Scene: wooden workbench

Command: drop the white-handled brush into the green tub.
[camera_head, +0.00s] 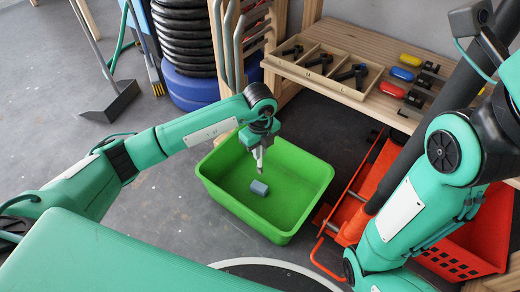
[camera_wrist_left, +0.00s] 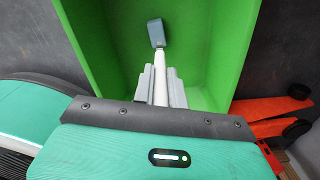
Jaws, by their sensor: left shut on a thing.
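The white-handled brush has a pale handle and a blue-grey block head (camera_head: 259,187). My left gripper (camera_head: 259,157) is over the green tub (camera_head: 222,192) and is shut on the handle. In the left wrist view the white handle (camera_wrist_left: 161,92) lies between the two grey fingers, with the block head (camera_wrist_left: 156,32) beyond their tips. The brush hangs head down over the tub floor. I cannot tell whether the head touches the floor. I see nothing else in the tub. My right arm shows at the right, but its gripper is not in view.
A wooden bench (camera_head: 350,40) at the back carries a divided tray (camera_head: 335,88) of black-handled tools. An orange-red crate (camera_head: 480,238) and red frame (camera_head: 350,215) stand right of the tub. Black rings over a blue base (camera_head: 190,88) stand behind.

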